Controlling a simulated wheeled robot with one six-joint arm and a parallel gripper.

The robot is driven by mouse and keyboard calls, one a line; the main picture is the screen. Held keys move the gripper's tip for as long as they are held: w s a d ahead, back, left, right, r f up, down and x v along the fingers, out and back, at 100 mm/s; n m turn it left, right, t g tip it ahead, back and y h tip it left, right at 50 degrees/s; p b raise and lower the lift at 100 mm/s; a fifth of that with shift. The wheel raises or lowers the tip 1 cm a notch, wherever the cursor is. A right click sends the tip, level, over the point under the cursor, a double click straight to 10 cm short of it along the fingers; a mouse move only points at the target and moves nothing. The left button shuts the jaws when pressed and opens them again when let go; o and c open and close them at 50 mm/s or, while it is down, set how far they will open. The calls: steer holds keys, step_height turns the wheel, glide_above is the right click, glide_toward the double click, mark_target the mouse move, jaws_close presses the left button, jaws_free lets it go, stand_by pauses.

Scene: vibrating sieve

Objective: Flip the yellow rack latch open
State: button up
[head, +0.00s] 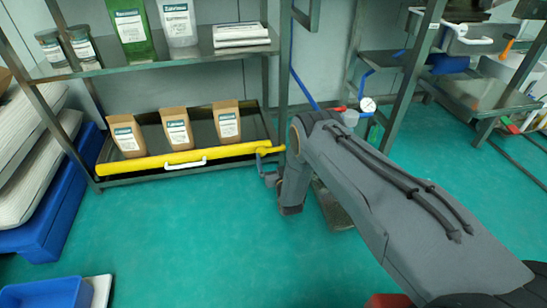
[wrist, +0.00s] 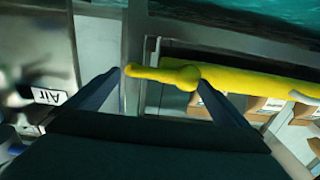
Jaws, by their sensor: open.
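The yellow latch (head: 272,150) is at the right end of a yellow bar (head: 150,163) across the front of the rack's lower shelf. In the wrist view the latch (wrist: 160,74) is a short yellow lever with a rounded knuckle, lying roughly in line with the bar (wrist: 255,87). My gripper (wrist: 158,80) is open, with its dark fingers on either side of the lever. The left fingertip is near the lever's free end and the right one near the knuckle; I cannot tell whether they touch. In the head view my gripper (head: 264,168) is small and partly hidden by my arm.
Brown bags (head: 177,133) stand on the lower shelf behind the bar, which carries a white handle (head: 186,164). A rack post (head: 283,75) rises close to the latch. The green floor in front is mostly clear.

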steer(key=shift+b+x, duration=0.35)
steer(key=shift+x, duration=0.7)
steer(key=shift+c, duration=0.3)
steer(key=c, duration=1.1)
